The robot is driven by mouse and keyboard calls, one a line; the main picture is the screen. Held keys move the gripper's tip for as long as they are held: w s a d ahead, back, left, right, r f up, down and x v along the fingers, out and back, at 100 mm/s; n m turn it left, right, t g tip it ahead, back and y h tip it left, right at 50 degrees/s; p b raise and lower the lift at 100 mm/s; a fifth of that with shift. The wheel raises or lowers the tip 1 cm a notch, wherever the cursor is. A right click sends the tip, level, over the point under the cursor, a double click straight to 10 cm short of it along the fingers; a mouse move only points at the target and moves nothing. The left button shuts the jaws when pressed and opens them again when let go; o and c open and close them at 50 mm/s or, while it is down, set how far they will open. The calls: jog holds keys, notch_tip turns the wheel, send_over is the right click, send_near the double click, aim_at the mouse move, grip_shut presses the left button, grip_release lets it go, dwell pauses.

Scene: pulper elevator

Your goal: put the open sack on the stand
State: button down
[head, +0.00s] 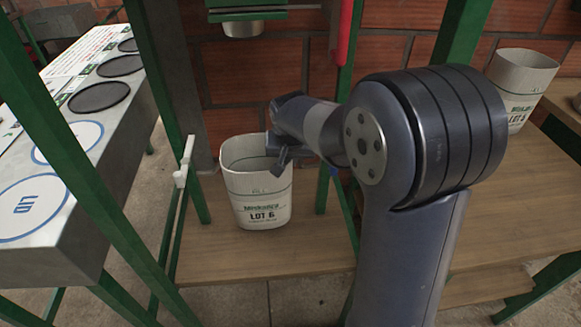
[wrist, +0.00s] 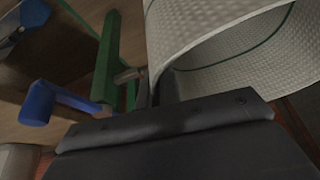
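The open sack (head: 262,205) is a pale woven bag marked LOT 6, upright with its mouth open. It shows in the middle of the head view, over a wooden board (head: 265,262) in a green frame. Whether its base rests on the board or hangs just above, I cannot tell. My gripper (head: 279,152) is at the right side of the sack's rim. In the wrist view the woven wall of the sack (wrist: 215,38) fills the upper right, and its edge runs in between my close-set fingers (wrist: 157,88). The fingers appear shut on the rim.
A second pale sack (head: 520,82) stands on the wooden bench at right. A grey counter (head: 85,190) with round marks lies at left. Green posts and a white bracket (head: 182,172) stand near the sack's left. A green spout frame (head: 243,14) hangs above; brick wall is behind.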

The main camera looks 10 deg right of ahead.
jog(key=shift+s+b+x, duration=0.15)
jog(key=shift+b+x, duration=0.1)
jog(key=shift+x, duration=0.6)
jog(key=shift+s+b+x, duration=0.2)
jog(key=shift+b+x, duration=0.05)
jog(key=shift+x, duration=0.65)
jog(key=shift+f, duration=0.2)
jog(key=shift+f, duration=0.15)
jog(key=c, duration=1.6)
grip_release()
jog(key=shift+r, duration=0.3)
jog(key=p+v, duration=0.2)
jog(key=v, duration=0.9)
jog(key=shift+s+r, duration=0.15)
jog(key=shift+r, duration=0.25)
